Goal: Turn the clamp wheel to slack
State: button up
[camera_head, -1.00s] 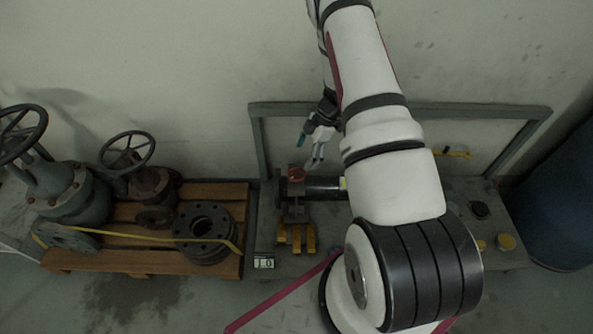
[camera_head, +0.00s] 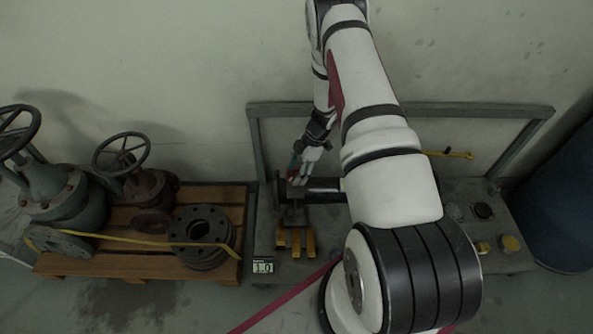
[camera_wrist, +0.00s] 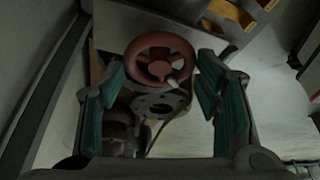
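The red clamp wheel (camera_wrist: 160,62) shows in the wrist view, between and just beyond the two teal-padded fingers of my gripper (camera_wrist: 162,85). The fingers are spread on either side of the wheel, with a visible gap at each side. In the head view my gripper (camera_head: 297,172) is over the clamp (camera_head: 293,206) on the workbench, and it mostly hides the wheel there. The dark pipe (camera_head: 325,185) lies to the right of the clamp, partly behind my arm.
Yellow blocks (camera_head: 296,242) and a small display reading 1.0 (camera_head: 262,267) are at the bench front. A pallet (camera_head: 120,262) with valves and a flange (camera_head: 203,237) stands to the left. A blue drum (camera_head: 558,205) stands at the right. A bench frame (camera_head: 255,140) rises behind.

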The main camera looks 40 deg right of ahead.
jog(key=c, duration=0.4)
jog(key=shift+n+g, duration=0.3)
jog(key=shift+n, duration=0.5)
jog(key=o, duration=1.2)
jog(key=shift+c, duration=0.2)
jog(key=v, duration=1.2)
jog(key=shift+d, duration=0.15)
jog(key=shift+s+f, duration=0.1)
